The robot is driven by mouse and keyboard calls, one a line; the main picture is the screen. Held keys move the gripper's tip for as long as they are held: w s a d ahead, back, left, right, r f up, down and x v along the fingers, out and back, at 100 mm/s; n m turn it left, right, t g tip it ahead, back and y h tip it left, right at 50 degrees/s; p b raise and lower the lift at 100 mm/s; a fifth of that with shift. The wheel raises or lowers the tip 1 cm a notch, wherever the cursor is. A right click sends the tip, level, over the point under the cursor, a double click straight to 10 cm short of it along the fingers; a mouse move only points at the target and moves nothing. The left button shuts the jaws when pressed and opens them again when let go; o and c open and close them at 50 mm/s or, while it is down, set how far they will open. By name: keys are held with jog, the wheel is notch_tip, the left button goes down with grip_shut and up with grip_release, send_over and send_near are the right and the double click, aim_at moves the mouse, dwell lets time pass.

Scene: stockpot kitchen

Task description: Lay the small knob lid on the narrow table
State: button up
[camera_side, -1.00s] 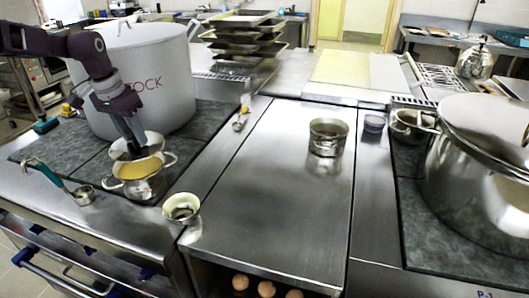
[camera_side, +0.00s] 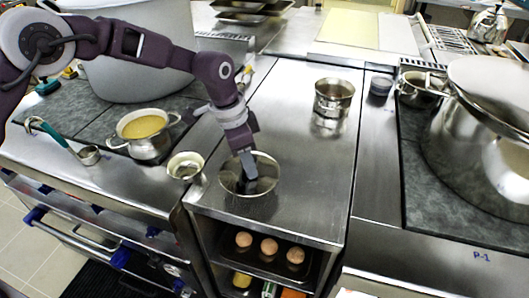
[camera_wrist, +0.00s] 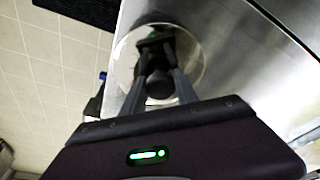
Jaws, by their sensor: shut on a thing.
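The small knob lid (camera_side: 268,173) is a shiny round disc over the front part of the narrow steel table (camera_side: 295,120). My gripper (camera_side: 248,172) points down and is shut on the lid's knob. In the wrist view the lid (camera_wrist: 193,62) lies beyond the fingers (camera_wrist: 158,88), close to the table's edge, and the dark knob shows between them. The lid looks roughly level. I cannot tell whether its underside touches the table. A small two-handled pot (camera_side: 148,132) with yellowish contents stands uncovered on the left.
A small metal bowl (camera_side: 185,166) stands left of the lid. A steel pot (camera_side: 333,98) stands farther back on the narrow table. A ladle (camera_side: 88,155) lies at the left. Eggs (camera_side: 268,246) sit on a shelf below. The table's middle and right are clear.

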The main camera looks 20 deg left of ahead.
jog(key=shift+f, duration=2.4)
jog(key=o, duration=1)
jog(key=shift+f, duration=0.1)
jog(key=shift+o, duration=0.2)
